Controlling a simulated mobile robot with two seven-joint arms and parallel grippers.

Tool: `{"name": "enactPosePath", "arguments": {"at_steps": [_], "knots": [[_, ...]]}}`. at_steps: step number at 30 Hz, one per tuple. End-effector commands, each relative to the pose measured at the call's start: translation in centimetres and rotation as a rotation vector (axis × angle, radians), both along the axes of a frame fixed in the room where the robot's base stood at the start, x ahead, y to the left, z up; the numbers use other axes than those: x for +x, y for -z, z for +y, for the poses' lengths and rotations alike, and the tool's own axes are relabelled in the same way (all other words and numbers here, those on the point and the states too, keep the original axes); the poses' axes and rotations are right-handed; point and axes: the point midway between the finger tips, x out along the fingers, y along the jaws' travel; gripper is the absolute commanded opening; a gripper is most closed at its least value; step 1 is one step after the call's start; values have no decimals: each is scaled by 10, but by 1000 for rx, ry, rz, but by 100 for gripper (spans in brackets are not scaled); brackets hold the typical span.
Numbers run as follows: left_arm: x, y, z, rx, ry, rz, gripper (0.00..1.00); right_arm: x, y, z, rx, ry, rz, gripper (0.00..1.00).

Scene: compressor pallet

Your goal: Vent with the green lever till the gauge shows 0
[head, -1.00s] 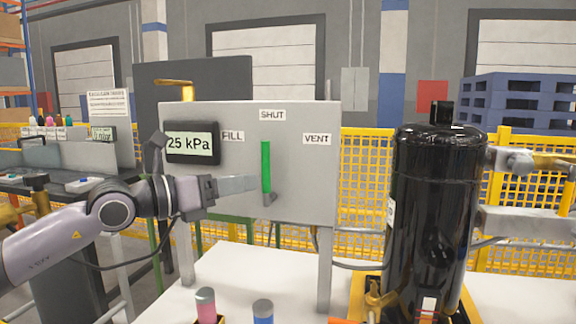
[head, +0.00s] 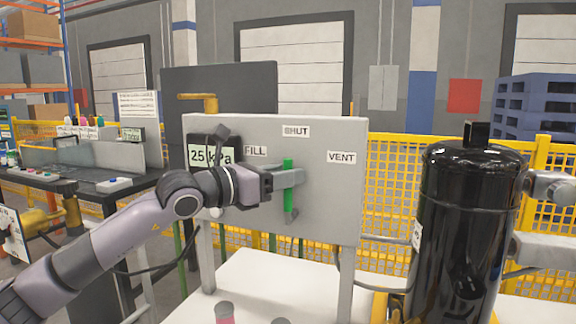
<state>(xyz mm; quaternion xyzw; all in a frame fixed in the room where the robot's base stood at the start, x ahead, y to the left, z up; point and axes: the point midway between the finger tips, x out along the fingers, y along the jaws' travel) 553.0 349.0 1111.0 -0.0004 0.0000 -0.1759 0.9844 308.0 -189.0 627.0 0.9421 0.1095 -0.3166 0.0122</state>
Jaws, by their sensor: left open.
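The green lever (head: 288,203) stands upright on the grey panel (head: 325,200), pointing up toward the SHUT label (head: 296,131). The FILL label (head: 256,150) is to its left and the VENT label (head: 341,157) to its right. The gauge (head: 198,155) on the panel's left reads 25 kPa; part of my left arm covers some of its display. My left gripper (head: 291,178) is open, with its fingers at the lever's upper half. I cannot tell whether they touch it. My right gripper is not seen.
A black tank (head: 465,230) stands to the right of the panel. A white tabletop (head: 265,275) lies below the panel, with a pink-and-grey cylinder (head: 225,313) at its front. A yellow mesh fence (head: 395,200) runs behind. A dark workbench (head: 90,190) stands at the left.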

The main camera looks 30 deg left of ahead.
Motion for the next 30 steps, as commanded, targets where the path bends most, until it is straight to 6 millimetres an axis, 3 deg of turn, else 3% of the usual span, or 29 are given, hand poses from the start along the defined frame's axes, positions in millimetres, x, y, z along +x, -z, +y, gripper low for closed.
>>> {"name": "enactPosePath", "arguments": {"at_steps": [14, 18, 30], "knots": [[10, 1, -4, 1, 1, 1, 41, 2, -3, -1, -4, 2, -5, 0], [10, 1, -4, 1, 1, 1, 0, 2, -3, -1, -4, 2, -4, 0], [17, -3, -5, 22, 1, 6, 0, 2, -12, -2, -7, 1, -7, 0]]}}
